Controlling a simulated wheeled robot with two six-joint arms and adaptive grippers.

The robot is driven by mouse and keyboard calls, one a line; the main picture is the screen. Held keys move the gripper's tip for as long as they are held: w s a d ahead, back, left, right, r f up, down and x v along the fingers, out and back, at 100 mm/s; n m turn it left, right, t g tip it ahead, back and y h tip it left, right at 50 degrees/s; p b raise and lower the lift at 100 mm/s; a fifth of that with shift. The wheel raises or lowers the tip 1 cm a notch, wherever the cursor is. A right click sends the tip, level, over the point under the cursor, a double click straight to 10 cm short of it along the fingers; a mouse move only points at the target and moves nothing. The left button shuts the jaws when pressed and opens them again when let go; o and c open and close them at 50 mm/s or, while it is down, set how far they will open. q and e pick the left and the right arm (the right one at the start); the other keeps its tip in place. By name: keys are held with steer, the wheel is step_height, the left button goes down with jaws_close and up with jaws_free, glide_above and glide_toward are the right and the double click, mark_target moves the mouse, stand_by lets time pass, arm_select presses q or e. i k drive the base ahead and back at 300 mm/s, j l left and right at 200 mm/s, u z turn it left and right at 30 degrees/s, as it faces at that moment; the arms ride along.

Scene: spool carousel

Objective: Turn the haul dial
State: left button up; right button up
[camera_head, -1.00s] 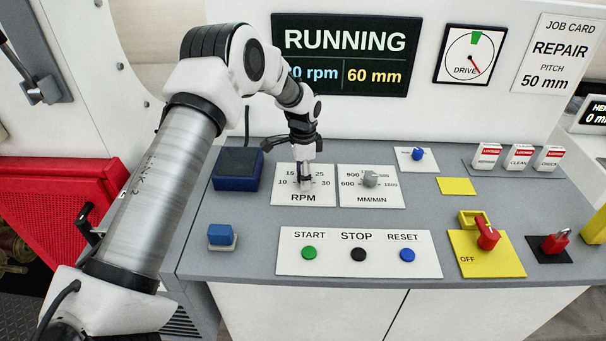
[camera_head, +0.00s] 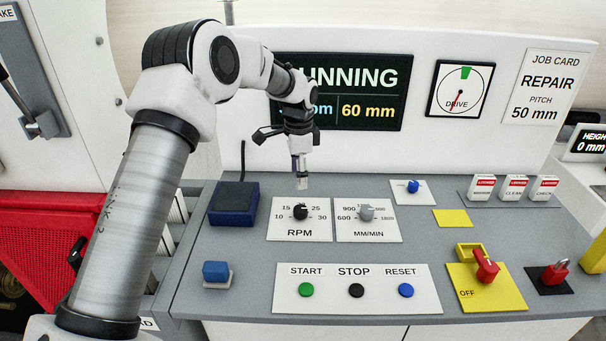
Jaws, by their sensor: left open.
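The haul dial appears to be the grey knob (camera_head: 367,212) on the white MM/MIN plate (camera_head: 368,234), whose scale shows numbers such as 600 and 900. To its left is a black knob (camera_head: 300,211) on the RPM plate (camera_head: 299,233), marked 10 to 30. My left gripper (camera_head: 302,181) is open and empty. It points down above the black RPM knob, apart from it, left of the grey knob. My right gripper is not in view.
START, STOP and RESET buttons sit on a white plate (camera_head: 357,289) in front. A dark blue box (camera_head: 233,204) stands left of the dials. A red switch (camera_head: 486,266) is at right. The screen (camera_head: 372,95) reads 60 mm, partly hidden by my arm.

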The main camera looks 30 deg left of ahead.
mark_target(366, 212)
steer(key=k+l, duration=0.8)
